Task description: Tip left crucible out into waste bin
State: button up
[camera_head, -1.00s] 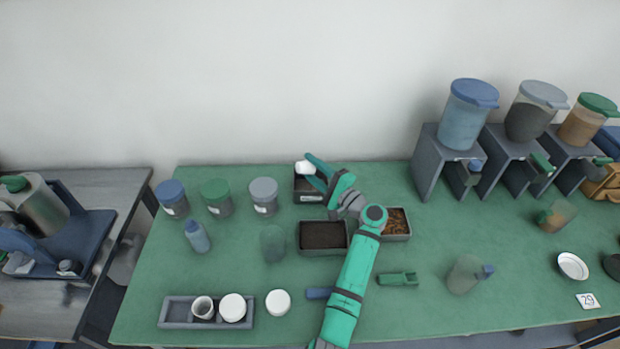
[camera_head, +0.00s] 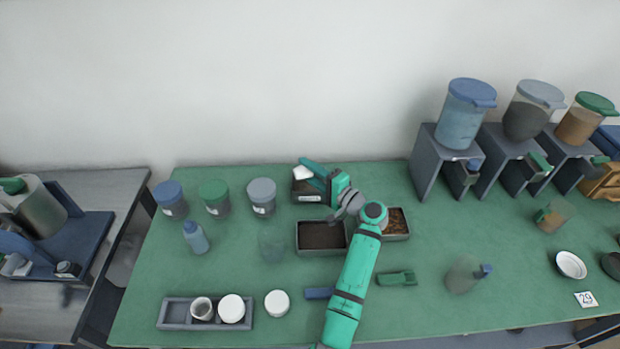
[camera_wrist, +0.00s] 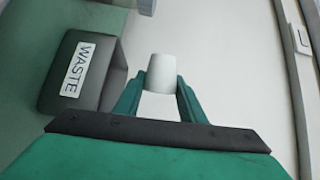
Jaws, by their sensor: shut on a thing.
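My gripper (camera_head: 312,174) is shut on a small white crucible (camera_head: 302,173), held at the back of the green bench. The crucible (camera_wrist: 160,74) also shows between the two teal fingers in the wrist view; its inside is hidden there. The waste bin (camera_head: 309,198) is a dark box with a white label, directly below the crucible in the head view. In the wrist view the bin (camera_wrist: 113,78), labelled WASTE, is left of the fingers. In the head view the crucible looks tilted over the bin. Whether anything falls from it cannot be seen.
A tray of dark material (camera_head: 322,236) and a tray of brown bits (camera_head: 396,223) stand in front of the bin. A grey rack (camera_head: 178,314) at front left holds a crucible (camera_head: 202,309) and a white lid (camera_head: 232,309). Lidded jars (camera_head: 262,197) stand left of the bin.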

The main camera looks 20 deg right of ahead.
jog(key=shift+a, duration=0.35)
jog(key=shift+s+d+n, duration=0.25)
jog(key=shift+d+n, duration=0.2)
jog(key=shift+n, duration=0.45)
jog(key=shift+s+d+f+n+g+h, duration=0.15)
jog(key=shift+n+g+h, duration=0.35)
jog(key=shift+n, duration=0.4)
jog(key=shift+a, duration=0.2)
jog(key=shift+a+n, duration=0.25)
jog(key=shift+n, duration=0.15)
jog(key=n, duration=0.1)
jog(key=h, duration=0.1)
jog(key=a+n, duration=0.1)
jog(key=shift+w+a+f+n+g, duration=0.1)
jog(key=shift+w+f+n+g, duration=0.2)
jog(key=shift+g, duration=0.1)
